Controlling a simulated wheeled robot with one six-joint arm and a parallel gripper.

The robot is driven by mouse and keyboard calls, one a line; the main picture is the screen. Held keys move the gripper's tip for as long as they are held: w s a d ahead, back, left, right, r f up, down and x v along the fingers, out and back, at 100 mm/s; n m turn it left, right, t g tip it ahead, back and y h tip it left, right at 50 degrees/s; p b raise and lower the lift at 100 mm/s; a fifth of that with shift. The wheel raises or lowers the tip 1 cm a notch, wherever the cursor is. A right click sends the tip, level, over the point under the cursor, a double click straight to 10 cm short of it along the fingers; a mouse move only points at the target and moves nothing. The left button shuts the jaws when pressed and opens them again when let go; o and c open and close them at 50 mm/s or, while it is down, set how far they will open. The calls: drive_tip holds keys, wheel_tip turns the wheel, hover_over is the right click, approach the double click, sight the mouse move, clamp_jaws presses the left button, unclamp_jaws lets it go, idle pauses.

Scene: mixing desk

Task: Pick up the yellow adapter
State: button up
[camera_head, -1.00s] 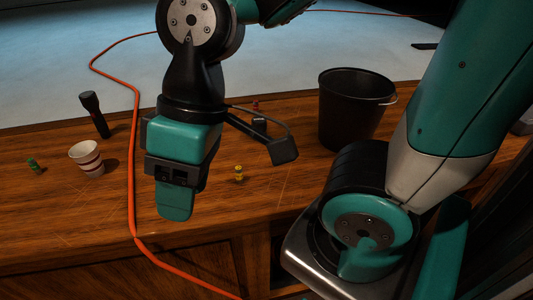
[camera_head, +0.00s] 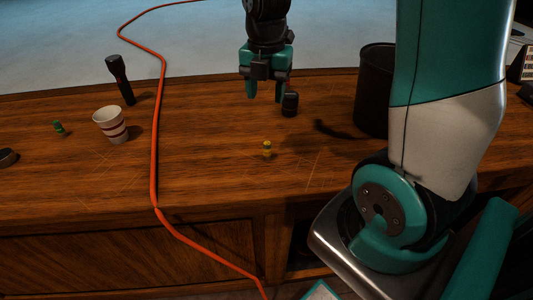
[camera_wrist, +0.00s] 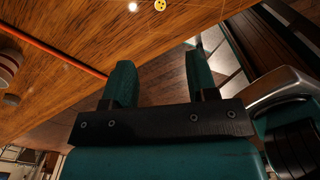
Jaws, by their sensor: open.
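In the wrist view the yellow adapter (camera_wrist: 160,5) shows at the top edge, beyond the fingertips. My gripper (camera_head: 265,97) is open and empty, with its fingers pointing down. In the head view it appears above and behind the adapter, apart from it. In the wrist view both teal fingers of my gripper (camera_wrist: 160,75) stand wide apart with nothing between them.
An orange cable (camera_head: 155,140) runs across the desk and over its front edge. A striped cup (camera_head: 110,125), a black flashlight (camera_head: 121,80) and a green adapter (camera_head: 59,128) are at left. A small black item (camera_head: 289,104) is close to my gripper. A black bucket (camera_head: 374,90) stands at right.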

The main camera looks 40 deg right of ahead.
sight(267, 143)
drive_tip(key=f, duration=1.1)
drive_tip(key=f+b, duration=0.1)
drive_tip(key=f, duration=0.5)
drive_tip(key=shift+w+d+f, duration=0.2)
drive_tip(key=shift+d+f, duration=0.1)
clamp_jaws()
